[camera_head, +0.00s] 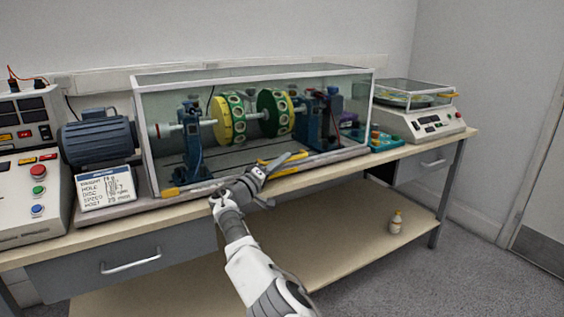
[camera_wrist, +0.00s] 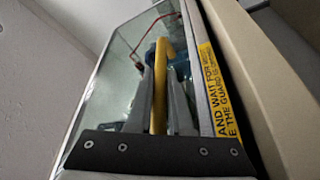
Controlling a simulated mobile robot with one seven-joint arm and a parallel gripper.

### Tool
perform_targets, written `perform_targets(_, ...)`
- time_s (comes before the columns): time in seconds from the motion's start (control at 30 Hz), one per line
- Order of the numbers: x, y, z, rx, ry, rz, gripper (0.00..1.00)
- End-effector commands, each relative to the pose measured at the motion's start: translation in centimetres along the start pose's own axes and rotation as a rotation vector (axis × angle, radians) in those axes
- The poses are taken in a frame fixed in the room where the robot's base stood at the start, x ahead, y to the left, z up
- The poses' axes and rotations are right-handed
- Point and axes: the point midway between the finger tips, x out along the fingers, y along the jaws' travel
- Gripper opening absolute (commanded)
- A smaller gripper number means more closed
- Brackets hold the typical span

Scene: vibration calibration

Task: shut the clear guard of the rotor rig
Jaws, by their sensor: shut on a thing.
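The clear guard (camera_head: 255,75) is a long see-through box with a pale frame. It stands over the rotor rig, whose shaft carries a yellow disc (camera_head: 222,120) and a green disc (camera_head: 275,113). The guard's lower front edge appears down at or very near the rig's base (camera_head: 335,160); I cannot tell whether a small gap is left. My gripper (camera_head: 290,159) is at the middle of that front edge. It is shut on the yellow handle (camera_wrist: 160,85), which runs between the fingers in the wrist view. My gripper partly hides the handle in the head view.
A blue motor (camera_head: 98,138), a text card (camera_head: 105,187) and a control panel (camera_head: 35,190) stand at the left. A balance (camera_head: 425,122) and a teal tray (camera_head: 385,142) are at the right. A small bottle (camera_head: 396,222) stands on the lower shelf. A yellow warning label (camera_wrist: 218,90) runs beside the guard.

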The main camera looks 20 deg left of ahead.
Motion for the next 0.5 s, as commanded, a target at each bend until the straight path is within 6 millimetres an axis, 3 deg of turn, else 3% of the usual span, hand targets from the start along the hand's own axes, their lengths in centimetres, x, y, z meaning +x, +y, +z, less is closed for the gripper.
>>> perform_targets(0.03,-0.15,-0.63,0.30,-0.005,-0.002,-0.009,0.00)
perform_targets(0.07,-0.16,-0.65,0.31,-0.005,-0.003,-0.009,0.22)
perform_targets(0.2,-0.14,-0.58,0.29,-0.004,-0.003,-0.008,0.47)
perform_targets(0.5,-0.13,-0.35,0.16,-0.003,-0.002,-0.005,0.48)
